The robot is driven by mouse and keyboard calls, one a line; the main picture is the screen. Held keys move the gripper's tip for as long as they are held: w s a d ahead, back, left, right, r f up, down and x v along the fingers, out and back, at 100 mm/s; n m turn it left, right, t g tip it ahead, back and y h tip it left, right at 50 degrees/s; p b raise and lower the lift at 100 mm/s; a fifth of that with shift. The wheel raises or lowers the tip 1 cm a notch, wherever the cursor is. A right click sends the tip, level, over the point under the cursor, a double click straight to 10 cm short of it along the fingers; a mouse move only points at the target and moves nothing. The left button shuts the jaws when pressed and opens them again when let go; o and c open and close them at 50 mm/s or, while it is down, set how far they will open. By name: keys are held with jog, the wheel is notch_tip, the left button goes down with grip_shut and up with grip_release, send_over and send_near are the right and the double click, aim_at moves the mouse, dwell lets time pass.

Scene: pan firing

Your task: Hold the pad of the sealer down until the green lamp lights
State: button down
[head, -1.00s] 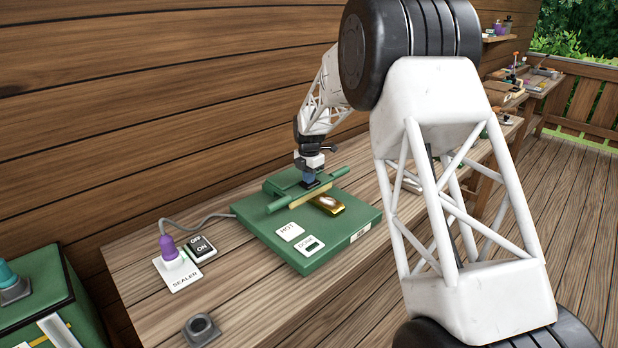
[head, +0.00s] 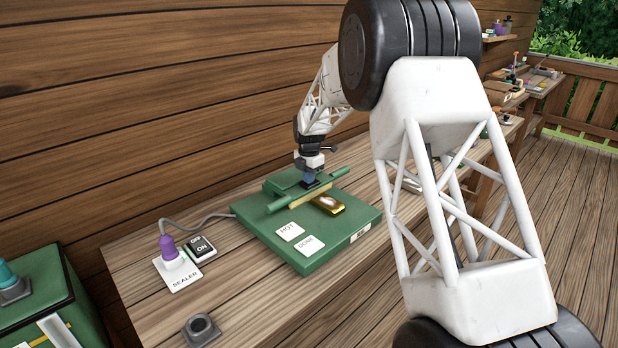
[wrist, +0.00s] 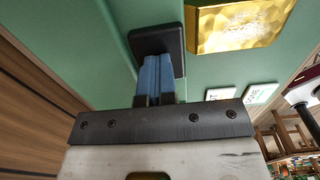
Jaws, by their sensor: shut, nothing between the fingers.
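The sealer (head: 345,228) is a flat green press on the bench, with a green bar across its top. A gold packet (head: 328,204) lies partly under the bar's front edge. Two white plates, HOT (head: 289,231) and DONE (head: 310,245), sit at the front left. I see no green light on either.
A purple plug (head: 169,248) and an OFF/ON switch (head: 201,248) stand left of the sealer, joined by a grey cable. A green box (head: 40,295) stands at the far left.

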notch_tip(320, 180, up, 14)
dwell(0.8)
jog(key=s+d+r+m, duration=0.3)
jog(key=s+d+m, duration=0.15)
jog(key=s, duration=0.55)
jog(key=s+d+r+m+t, duration=0.1)
jog(key=s+d+r+m, duration=0.35)
jog(key=s, duration=0.45)
jog(key=s+d+r+m, duration=0.3)
jog(key=s+d+m, duration=0.15)
jog(key=s, duration=0.55)
jog(key=s+d+f+m, duration=0.2)
jog(key=s+m, duration=0.2)
jog(key=s, duration=0.6)
jog(key=s+d+f+m+t, duration=0.1)
jog(key=s+d+f+m, duration=0.2)
jog(key=s, duration=0.8)
jog(key=s+d+f+m, duration=0.3)
jog(key=s+m, duration=0.3)
jog(key=s, duration=0.5)
jog(key=shift+s+m, duration=0.15)
jog(key=shift+m, duration=0.2)
